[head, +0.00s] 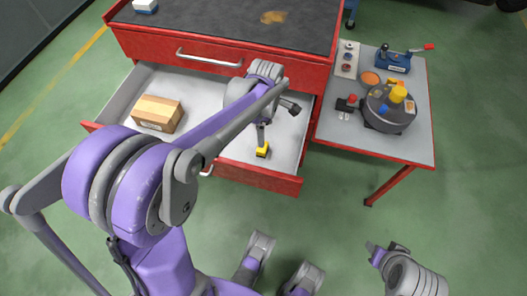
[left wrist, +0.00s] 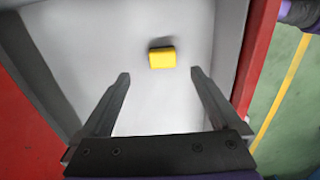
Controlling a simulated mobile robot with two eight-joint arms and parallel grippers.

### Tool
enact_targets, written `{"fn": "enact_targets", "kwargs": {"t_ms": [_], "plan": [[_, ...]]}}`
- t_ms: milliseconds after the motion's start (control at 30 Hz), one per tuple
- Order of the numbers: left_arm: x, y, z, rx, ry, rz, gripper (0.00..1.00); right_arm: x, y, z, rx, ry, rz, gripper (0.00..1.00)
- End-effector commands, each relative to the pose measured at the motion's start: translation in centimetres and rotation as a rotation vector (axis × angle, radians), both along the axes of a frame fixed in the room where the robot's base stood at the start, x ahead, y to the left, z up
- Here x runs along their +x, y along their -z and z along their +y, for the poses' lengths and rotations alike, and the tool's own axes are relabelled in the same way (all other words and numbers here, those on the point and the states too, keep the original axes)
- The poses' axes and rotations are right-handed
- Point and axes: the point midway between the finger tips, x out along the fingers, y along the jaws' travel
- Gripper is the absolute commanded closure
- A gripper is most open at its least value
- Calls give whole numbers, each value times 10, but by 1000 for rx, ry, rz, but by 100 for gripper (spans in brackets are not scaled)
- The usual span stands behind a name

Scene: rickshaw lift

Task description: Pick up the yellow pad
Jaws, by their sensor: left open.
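The yellow pad (head: 262,152) lies on the pale floor of the open drawer (head: 206,101), near its front right. In the left wrist view the pad (left wrist: 162,57) is a small yellow block, just beyond the fingertips and between their lines. My left gripper (left wrist: 160,73) is open and empty, over the drawer and pointing down at the pad, with a gap between the fingers and it. In the head view my left arm hides part of the drawer and most of the gripper. My right gripper (head: 376,253) is low at the right, away from the drawer; its jaw opening is unclear.
A cardboard box (head: 158,114) sits in the drawer's left part. The red cabinet (head: 125,42) rises behind. A side table (head: 421,128) at right holds a round dark device (head: 390,117) with a yellow top and a blue tool (head: 394,62). Green floor lies clear in front.

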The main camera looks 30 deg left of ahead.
Motion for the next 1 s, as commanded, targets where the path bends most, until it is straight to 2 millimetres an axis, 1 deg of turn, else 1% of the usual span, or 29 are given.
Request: {"fn": "enact_targets", "kwargs": {"t_ms": [33, 200, 300, 467, 733, 833, 1000], "plan": [[1, 8, 1, -1, -13, 4, 3, 0, 4, 0, 0, 0, 1, 53], [1, 36, 1, -1, -20, 5, 3, 0, 11, 0, 0, 0, 4, 53], [1, 48, 1, -1, -19, 4, 3, 1, 14, 0, 0, 0, 5, 53], [1, 59, 0, -1, -17, 3, 3, 1, 17, 0, 0, 0, 6, 53], [-3, 98, -1, -1, -17, 3, 3, 1, 31, 0, 0, 0, 11, 53], [-3, 106, -1, -1, -16, 3, 3, 2, 33, 0, 0, 0, 12, 53], [-3, 107, -1, 0, -16, 2, 3, 2, 33, 0, 0, 0, 12, 53]]}}
